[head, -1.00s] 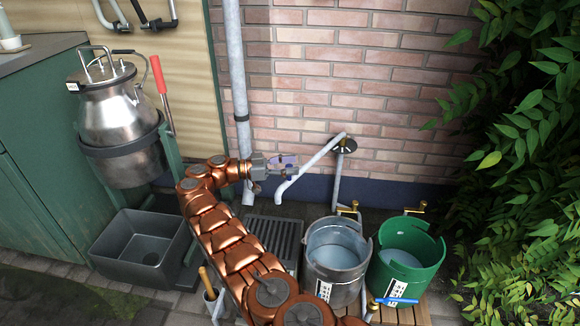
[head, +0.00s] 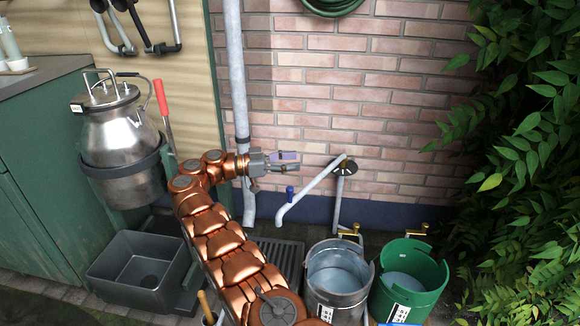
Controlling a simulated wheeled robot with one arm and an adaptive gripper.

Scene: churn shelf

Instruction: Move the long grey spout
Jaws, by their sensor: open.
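The long grey spout (head: 312,188) runs from a dark round pivot (head: 348,166) on a grey standpipe by the brick wall. It slopes down to the left and ends in a short downturned tip. A small blue handle (head: 289,193) stands near its lower end. My gripper (head: 298,161) is open and empty, pointing right. In the picture it is above and slightly left of the spout's lower part, with a visible gap between them. I cannot tell the depth between them.
A metal bucket (head: 338,298) and a green bucket (head: 437,282) stand below, right of a floor grate (head: 285,254). A grey basin (head: 108,270) and a steel churn (head: 120,150) are at left. A vertical pipe (head: 237,95) runs behind my arm. Leaves crowd the right.

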